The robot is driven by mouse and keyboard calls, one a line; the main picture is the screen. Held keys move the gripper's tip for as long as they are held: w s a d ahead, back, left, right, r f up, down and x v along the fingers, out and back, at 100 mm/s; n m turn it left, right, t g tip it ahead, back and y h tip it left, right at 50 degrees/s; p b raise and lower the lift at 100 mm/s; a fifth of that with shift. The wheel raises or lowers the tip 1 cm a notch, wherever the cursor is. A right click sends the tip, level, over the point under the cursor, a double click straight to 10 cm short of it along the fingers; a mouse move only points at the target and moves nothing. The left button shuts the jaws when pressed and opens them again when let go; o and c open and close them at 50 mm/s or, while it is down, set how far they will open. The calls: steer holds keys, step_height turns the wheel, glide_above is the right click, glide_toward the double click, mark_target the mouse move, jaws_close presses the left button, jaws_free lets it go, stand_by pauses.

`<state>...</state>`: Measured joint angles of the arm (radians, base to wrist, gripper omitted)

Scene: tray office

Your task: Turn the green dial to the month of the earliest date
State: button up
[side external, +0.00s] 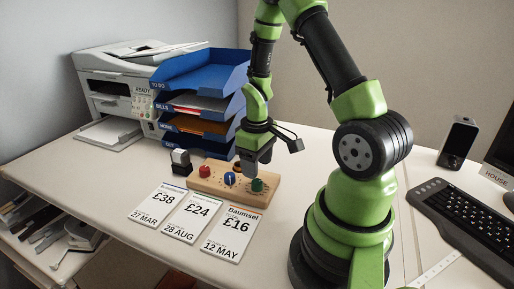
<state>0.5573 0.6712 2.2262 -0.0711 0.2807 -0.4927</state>
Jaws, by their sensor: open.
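A light wooden board (207,184) on the desk carries a row of dials. The red dial (205,171) is at its left, a blue dial (230,178) in the middle and the green dial (257,185) at its right. My gripper (253,168) points down just above the board, between the blue and green dials; whether it touches either is unclear. It is open. Three cards lie in front: £38, 27 MAR (158,205); £24, 28 AUG (193,217); £16, 12 MAY (233,234). The dial markings are too small to read.
A black-and-white stamp (181,161) stands left of the board. Blue stacked trays (203,70) and a printer (120,80) are behind. The desk in front of the printer is clear.

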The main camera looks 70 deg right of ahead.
mark_target(257, 182)
steer(key=shift+r, duration=2.5)
steer(key=a+r+m+t, duration=0.1)
steer(key=a+r+t, duration=0.3)
steer(key=a+r, duration=0.7)
steer(key=s+a+r+m+t+y, duration=0.1)
steer(key=s+a+r+t+y, duration=0.1)
steer(key=s+a+r, duration=0.3)
step_height(257, 182, up, 2)
steer(key=shift+s+r+t, duration=0.1)
steer(key=shift+s+t, duration=0.5)
steer(key=shift+s, duration=0.45)
